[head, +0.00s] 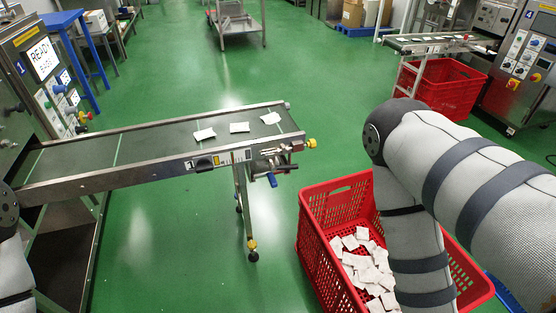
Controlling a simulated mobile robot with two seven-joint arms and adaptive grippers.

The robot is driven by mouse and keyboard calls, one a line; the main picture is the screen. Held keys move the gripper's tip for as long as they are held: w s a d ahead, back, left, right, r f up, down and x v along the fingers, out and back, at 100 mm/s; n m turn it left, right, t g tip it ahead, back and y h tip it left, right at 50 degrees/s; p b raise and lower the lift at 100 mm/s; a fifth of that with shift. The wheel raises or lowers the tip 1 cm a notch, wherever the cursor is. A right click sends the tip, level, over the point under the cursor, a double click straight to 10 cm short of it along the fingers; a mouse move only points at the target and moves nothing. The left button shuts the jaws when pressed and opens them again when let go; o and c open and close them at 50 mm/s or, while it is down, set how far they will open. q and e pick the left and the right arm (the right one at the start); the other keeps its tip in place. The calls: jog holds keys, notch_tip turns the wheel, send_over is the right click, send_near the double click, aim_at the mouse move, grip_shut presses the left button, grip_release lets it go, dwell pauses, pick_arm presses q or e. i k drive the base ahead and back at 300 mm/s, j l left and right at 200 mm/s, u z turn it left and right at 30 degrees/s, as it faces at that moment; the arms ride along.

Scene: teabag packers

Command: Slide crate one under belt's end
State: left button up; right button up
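A red plastic crate (313,237) with open mesh walls stands on the floor at the lower middle right, holding several white teabag packets (362,262). Its far left corner lies to the right of and nearer than the end of the belt (150,143); it is beside the belt, not beneath it. Several white packets lie on the belt near its right end. My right arm reaches down over the crate and hides much of its right side; the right gripper is out of view. My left arm shows only at the left edge, its gripper out of view.
The belt's leg (245,212) stands on the green floor (200,255) under its right end. A machine (45,75) with a lit panel is at left. A second belt (440,42) with another red crate (445,88) is at back right. Floor between the leg and near crate is clear.

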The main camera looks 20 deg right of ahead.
aim_at(346, 265)
jog(key=z, duration=1.55)
